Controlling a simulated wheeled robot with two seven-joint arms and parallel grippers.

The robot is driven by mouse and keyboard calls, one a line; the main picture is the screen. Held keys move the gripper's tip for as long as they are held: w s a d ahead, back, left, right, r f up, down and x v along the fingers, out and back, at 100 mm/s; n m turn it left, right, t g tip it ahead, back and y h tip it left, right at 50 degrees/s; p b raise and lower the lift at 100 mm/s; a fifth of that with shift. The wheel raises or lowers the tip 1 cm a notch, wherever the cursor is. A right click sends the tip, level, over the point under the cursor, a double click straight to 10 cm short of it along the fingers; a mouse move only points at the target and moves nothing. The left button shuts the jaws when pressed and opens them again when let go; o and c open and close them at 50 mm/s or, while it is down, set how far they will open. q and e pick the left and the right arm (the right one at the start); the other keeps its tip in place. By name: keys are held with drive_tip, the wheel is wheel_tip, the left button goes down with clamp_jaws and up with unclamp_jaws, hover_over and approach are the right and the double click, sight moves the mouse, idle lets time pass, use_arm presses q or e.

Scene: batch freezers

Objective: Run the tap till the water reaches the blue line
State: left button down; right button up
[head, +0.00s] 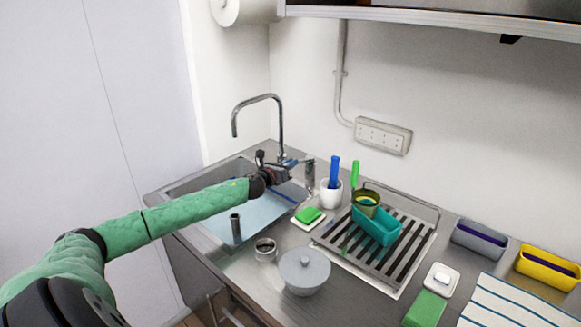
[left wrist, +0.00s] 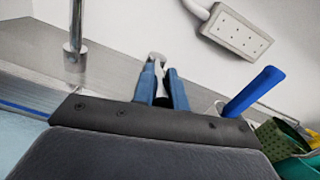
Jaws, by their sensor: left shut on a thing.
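The chrome tap has a tall curved spout (head: 257,98) at the back of the sink; its foot shows in the left wrist view (left wrist: 76,52). I see no stream below the spout's mouth. Pale blue water (head: 262,212) stands in the sink (head: 172,191). Part of the blue line (head: 293,191) shows on the sink wall, and in the left wrist view (left wrist: 22,108); I cannot tell the exact gap to the water. My left gripper (head: 292,167) reaches over the sink, shut on the tap's lever (left wrist: 157,60), which is mostly hidden between the fingers. My right gripper is not in view.
An upright pipe (head: 235,228) stands in the sink. Right of it are a metal cup (head: 265,251), a lidded grey pot (head: 304,271), a green sponge (head: 308,214), a white cup (head: 330,194) with a blue-handled tool, and a drying rack (head: 405,262) holding a teal container (head: 377,228).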

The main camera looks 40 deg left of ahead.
use_arm(q)
drive_tip(key=shift+r, duration=0.15)
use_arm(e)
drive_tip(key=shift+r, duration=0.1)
use_arm(q)
drive_tip(key=c, duration=1.4)
unclamp_jaws()
drive_tip(key=shift+a, duration=0.1)
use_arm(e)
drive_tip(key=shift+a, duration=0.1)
use_arm(q)
drive_tip(key=shift+s+f, duration=0.2)
drive_tip(key=shift+s+b, duration=0.3)
drive_tip(key=s+b, duration=0.2)
drive_tip(key=s, duration=0.4)
drive_tip(key=shift+s+a+b, duration=0.2)
drive_tip(key=shift+s+b, duration=0.1)
drive_tip(key=shift+s, duration=0.1)
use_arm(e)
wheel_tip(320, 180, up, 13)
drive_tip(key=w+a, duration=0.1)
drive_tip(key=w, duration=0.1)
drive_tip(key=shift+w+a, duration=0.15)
use_arm(q)
drive_tip(key=shift+r, duration=0.1)
